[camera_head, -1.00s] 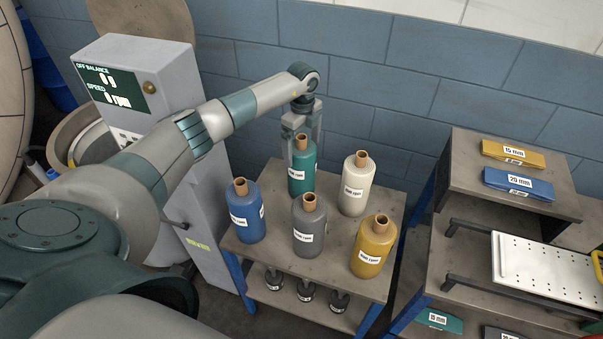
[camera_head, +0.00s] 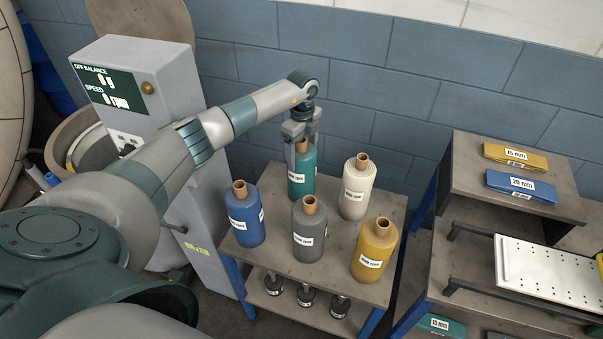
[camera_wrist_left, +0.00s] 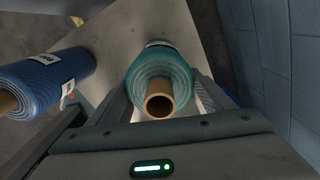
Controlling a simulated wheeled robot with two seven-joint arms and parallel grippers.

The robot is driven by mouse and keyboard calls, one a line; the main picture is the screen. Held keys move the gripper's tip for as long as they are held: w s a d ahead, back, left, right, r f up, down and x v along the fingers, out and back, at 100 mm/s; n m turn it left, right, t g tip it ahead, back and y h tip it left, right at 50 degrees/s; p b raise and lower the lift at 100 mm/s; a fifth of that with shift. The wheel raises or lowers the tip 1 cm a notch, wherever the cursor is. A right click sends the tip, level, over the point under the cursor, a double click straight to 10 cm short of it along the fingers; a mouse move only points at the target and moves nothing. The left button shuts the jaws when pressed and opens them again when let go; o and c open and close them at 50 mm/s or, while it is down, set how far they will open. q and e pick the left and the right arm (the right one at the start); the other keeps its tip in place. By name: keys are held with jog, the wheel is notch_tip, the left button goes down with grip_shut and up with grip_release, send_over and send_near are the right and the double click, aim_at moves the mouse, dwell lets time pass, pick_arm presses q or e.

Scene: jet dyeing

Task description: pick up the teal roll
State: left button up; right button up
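The teal roll (camera_head: 302,178) stands upright at the back of the small grey table, with a brown core on top and a white label. My left gripper (camera_head: 303,148) points down over it, one finger on each side. In the left wrist view the teal roll (camera_wrist_left: 160,75) is between the two fingers (camera_wrist_left: 162,103), its open core facing the camera. The fingers look spread around the roll; firm contact is not visible. My right gripper is not in view.
A blue roll (camera_head: 246,220), grey roll (camera_head: 309,235), cream roll (camera_head: 355,195) and yellow roll (camera_head: 375,250) stand close by on the table (camera_head: 330,265). A grey control cabinet (camera_head: 150,90) is at left, a shelf unit (camera_head: 475,185) at right, a blue wall (camera_head: 400,80) behind.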

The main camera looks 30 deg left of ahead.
aim_at(305, 142)
pick_arm(q)
jog(key=shift+c, duration=1.3)
jog(key=shift+r, duration=0.2)
notch_tip(305, 142, up, 4)
jog(key=p, duration=0.3)
jog(key=shift+r, duration=0.1)
jog(key=shift+s+d+r+p, duration=0.3)
jog(key=shift+d+p, duration=0.3)
jog(key=shift+p, duration=0.35)
jog(key=d+r+p, duration=0.1)
jog(key=s+d+r+p, duration=0.1)
jog(key=p, duration=0.1)
jog(key=shift+s+d, duration=0.1)
jog(key=shift+d, duration=0.2)
jog(key=s+d+r, duration=0.3)
jog(key=d+r, duration=0.1)
jog(key=d, duration=0.2)
jog(key=shift+s+d, duration=0.15)
jog(key=shift+d, duration=0.25)
